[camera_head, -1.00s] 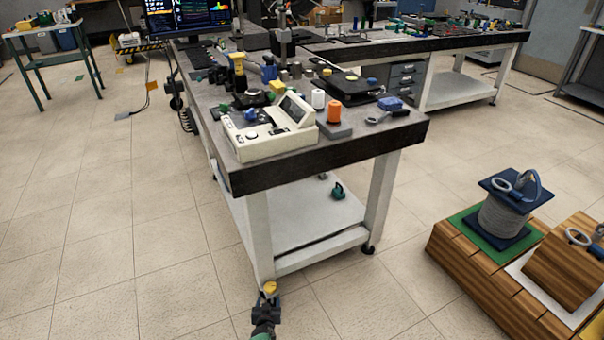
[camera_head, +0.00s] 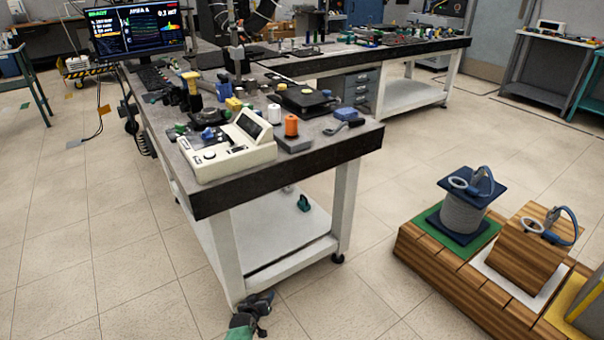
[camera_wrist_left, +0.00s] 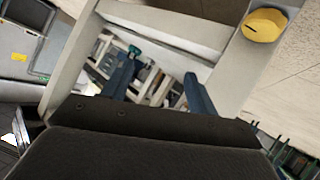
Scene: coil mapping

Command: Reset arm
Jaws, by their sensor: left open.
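My left gripper (camera_head: 264,303) shows low in the head view, in front of the near white leg of the workbench (camera_head: 262,172). Its jaws are apart and nothing is between them. In the left wrist view the two blue-grey fingers (camera_wrist_left: 160,82) stand spread, with the white bench frame (camera_wrist_left: 165,28) beyond them. A yellow round piece (camera_wrist_left: 265,24) shows beside the frame at the top right of that view. My right gripper is in neither view.
A wooden platform (camera_head: 455,277) at the right carries a grey coil (camera_head: 464,212) and a wooden block (camera_head: 532,250). Tiled floor lies open between bench and platform.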

